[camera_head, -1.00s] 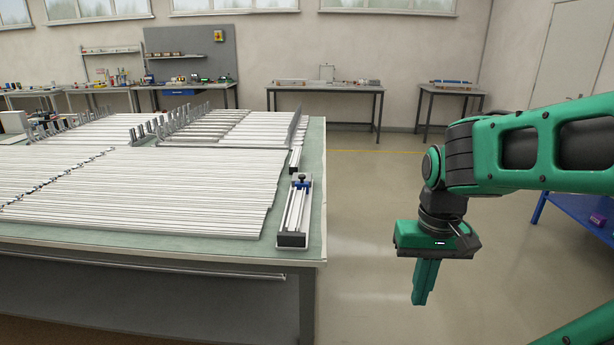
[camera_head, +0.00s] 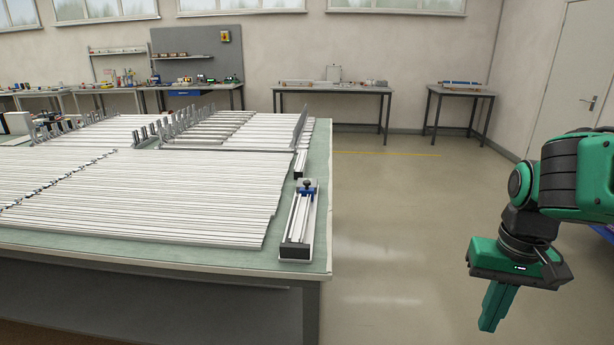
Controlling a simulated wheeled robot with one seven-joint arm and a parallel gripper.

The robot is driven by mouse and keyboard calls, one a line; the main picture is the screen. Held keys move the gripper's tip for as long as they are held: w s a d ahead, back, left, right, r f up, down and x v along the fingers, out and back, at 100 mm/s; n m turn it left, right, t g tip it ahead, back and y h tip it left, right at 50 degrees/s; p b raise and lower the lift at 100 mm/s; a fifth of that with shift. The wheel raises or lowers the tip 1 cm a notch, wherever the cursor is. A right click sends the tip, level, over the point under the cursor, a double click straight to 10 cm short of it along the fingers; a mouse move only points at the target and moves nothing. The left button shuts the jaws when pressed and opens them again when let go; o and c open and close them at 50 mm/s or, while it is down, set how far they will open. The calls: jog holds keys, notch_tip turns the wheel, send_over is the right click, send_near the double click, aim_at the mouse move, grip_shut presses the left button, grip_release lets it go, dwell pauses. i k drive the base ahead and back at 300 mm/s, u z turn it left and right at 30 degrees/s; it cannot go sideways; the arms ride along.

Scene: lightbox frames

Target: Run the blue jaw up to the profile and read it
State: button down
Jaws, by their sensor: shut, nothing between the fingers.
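The measuring fixture (camera_head: 299,225) lies along the right edge of the big table, with light rails and a dark block at its near end. I cannot tell whether one lies in the fixture. My gripper (camera_head: 491,318) is green, points down and is shut and empty. It hangs over the floor, well to the right of the table and the fixture.
The green-topped table (camera_head: 323,165) has a bare strip along its right edge. Upright grey dividers (camera_head: 195,118) stand among the profiles at the back. Open floor (camera_head: 390,240) lies between the table and my arm. Benches (camera_head: 335,92) line the far wall.

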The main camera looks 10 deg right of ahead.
aim_at(305, 191)
jog(key=z, duration=0.05)
jog(key=i, duration=1)
jog(key=u, duration=0.05)
